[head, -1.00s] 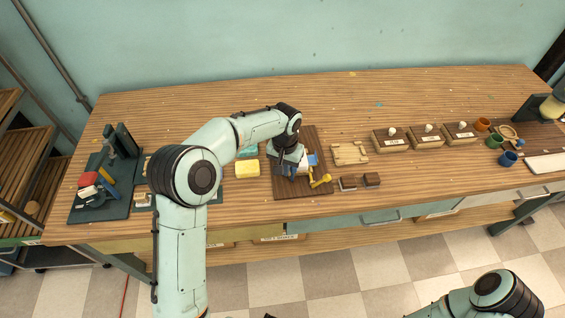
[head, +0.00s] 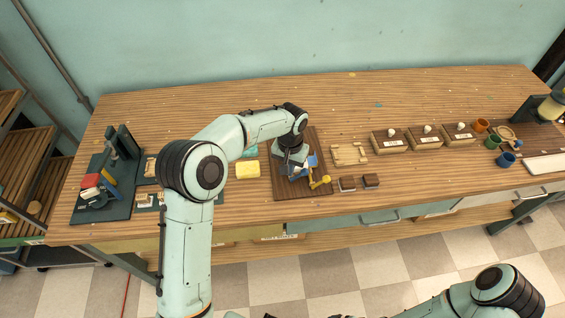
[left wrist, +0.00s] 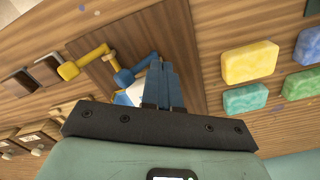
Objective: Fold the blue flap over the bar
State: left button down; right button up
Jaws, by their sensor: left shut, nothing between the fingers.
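A dark brown board (head: 310,135) on the workbench carries a small bundle under my left gripper (head: 288,177). In the left wrist view the fingers (left wrist: 162,82) are shut and empty, right beside the bundle. The bundle shows a blue flap (left wrist: 124,79) and part of a white bar (left wrist: 134,94). Blue also shows beside the gripper in the head view (head: 312,161). The gripper body hides much of the bundle, so I cannot tell how far the flap lies over the bar or whether the fingers touch it. My right gripper is out of view.
A yellow tool (head: 319,182) lies on the board beside the bundle. A yellow block (head: 247,169) is left of the board; a wooden tray (head: 348,154) and two dark blocks (head: 348,183) are right of it. Labelled boxes (head: 390,141) stand farther right. The bench's back is mostly clear.

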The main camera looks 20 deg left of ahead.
pick_arm(q)
jog(key=r, duration=0.1)
jog(key=r+p, duration=0.1)
jog(key=r, duration=0.1)
jog(key=r+p, duration=0.1)
jog(key=r, duration=0.1)
jog(key=shift+a+r, duration=0.2)
jog(key=shift+a, duration=0.05)
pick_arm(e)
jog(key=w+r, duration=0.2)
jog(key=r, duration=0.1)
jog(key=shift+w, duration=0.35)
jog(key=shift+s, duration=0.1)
